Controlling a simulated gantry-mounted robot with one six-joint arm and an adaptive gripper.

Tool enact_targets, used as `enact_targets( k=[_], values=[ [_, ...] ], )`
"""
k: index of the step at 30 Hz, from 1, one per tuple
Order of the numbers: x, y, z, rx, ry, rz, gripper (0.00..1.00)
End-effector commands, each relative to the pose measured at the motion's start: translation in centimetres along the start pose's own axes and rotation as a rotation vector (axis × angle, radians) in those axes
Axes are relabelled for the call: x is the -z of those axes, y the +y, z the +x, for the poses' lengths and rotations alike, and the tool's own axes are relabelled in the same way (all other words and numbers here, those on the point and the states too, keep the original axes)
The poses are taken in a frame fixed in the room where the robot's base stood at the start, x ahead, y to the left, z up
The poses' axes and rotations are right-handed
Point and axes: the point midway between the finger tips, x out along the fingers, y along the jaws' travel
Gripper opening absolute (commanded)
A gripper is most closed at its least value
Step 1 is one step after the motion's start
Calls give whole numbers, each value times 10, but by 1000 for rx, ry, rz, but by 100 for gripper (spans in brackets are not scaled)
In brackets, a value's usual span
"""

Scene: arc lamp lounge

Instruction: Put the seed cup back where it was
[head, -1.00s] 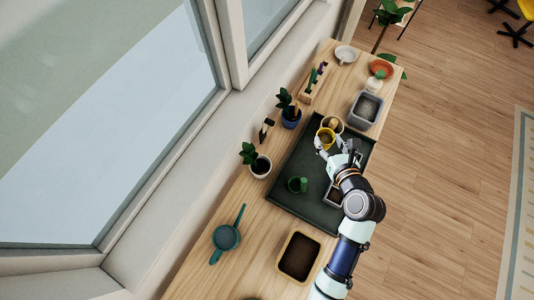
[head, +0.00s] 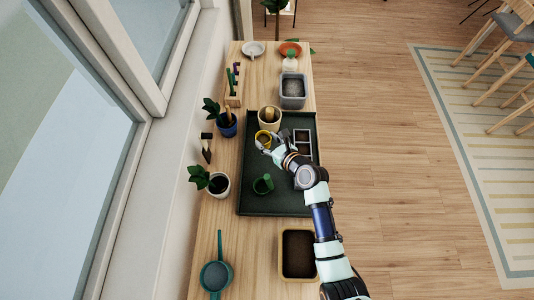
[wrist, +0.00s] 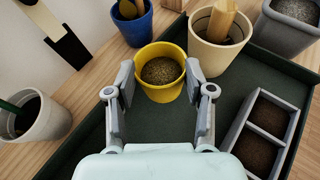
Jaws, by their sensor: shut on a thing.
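The seed cup is a yellow cup (wrist: 162,93) filled with brownish seeds. It stands upright between the fingertips of my gripper (wrist: 162,85), which is shut on it. In the head view the yellow cup (head: 262,136) and my gripper (head: 268,145) are over the far left part of the dark green tray (head: 249,203). The cup is just in front of a cream pot (head: 269,123) holding a wooden tool. I cannot tell whether the cup's base touches the tray.
A divided seedling box (wrist: 264,131) with soil is on the tray's right. A blue pot (wrist: 132,27), a white plant pot (head: 219,185) and a grey bin (head: 292,91) stand around the tray.

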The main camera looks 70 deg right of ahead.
Motion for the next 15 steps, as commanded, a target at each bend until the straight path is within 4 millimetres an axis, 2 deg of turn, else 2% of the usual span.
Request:
enact_targets(
  k=[1,2,9,15],
  values=[
    [12,-1,5,0,0,1,16],
    [15,-1,6,0,0,0,16],
    [22,-1,9,-1,-1,-1,16],
    [56,-3,23,-1,1,1,16]
  ],
)
